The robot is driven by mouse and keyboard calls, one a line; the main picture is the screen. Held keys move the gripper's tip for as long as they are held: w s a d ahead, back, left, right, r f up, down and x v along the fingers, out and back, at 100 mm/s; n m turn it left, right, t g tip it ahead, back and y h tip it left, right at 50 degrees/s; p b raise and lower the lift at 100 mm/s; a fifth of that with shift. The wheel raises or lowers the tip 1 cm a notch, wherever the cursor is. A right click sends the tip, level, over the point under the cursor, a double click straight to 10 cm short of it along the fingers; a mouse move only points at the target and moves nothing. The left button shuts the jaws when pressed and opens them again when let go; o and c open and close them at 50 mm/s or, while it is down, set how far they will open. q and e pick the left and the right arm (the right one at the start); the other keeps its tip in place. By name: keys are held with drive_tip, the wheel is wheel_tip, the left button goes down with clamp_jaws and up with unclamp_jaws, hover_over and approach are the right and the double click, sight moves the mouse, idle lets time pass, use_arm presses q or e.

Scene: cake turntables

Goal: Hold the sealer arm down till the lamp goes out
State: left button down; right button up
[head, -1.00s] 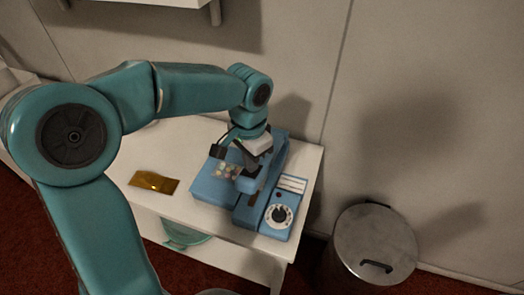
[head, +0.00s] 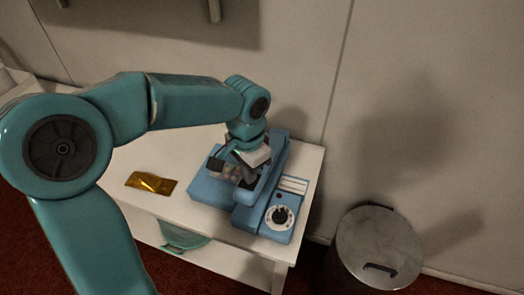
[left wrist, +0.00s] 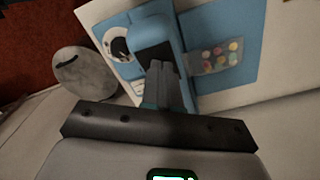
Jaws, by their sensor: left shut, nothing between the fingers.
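The blue sealer (head: 212,190) stands on the white table, with its raised blue arm (head: 272,165) along the right side. The arm also shows in the left wrist view (left wrist: 151,25), with a dark patch near its end. My left gripper (head: 248,183) is shut and empty, its fingertips (left wrist: 165,68) at the sealer arm's front end; I cannot tell whether they touch it. A clear bag of coloured sweets (left wrist: 217,56) lies on the sealer beside the arm, partly hidden in the head view. A white dial (head: 279,217) sits at the front right. I cannot make out a lit lamp. My right gripper is not in view.
A gold packet (head: 151,183) lies on the table left of the sealer. A lidded metal bin (head: 379,245) stands on the floor at the right. A green basket (head: 183,238) is under the tabletop. The wall is close behind the table.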

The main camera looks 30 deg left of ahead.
sight(248, 190)
use_arm(q)
drive_tip(key=shift+f, duration=0.1)
drive_tip(key=shift+s+d+f+b, duration=0.1)
drive_tip(key=shift+s+f+b, duration=0.1)
drive_tip(key=shift+f+b, duration=0.6)
drive_tip(key=shift+s+f+b, duration=0.2)
drive_tip(key=shift+f+b, duration=0.45)
drive_tip(key=shift+f, duration=0.15)
drive_tip(key=shift+s+f+b, duration=0.15)
drive_tip(key=shift+f+b, duration=0.85)
drive_tip(key=shift+f, duration=0.2)
idle(0.7)
wheel_tip(248, 190, up, 16)
drive_tip(key=p, duration=1.3)
drive_tip(key=shift+p, duration=0.3)
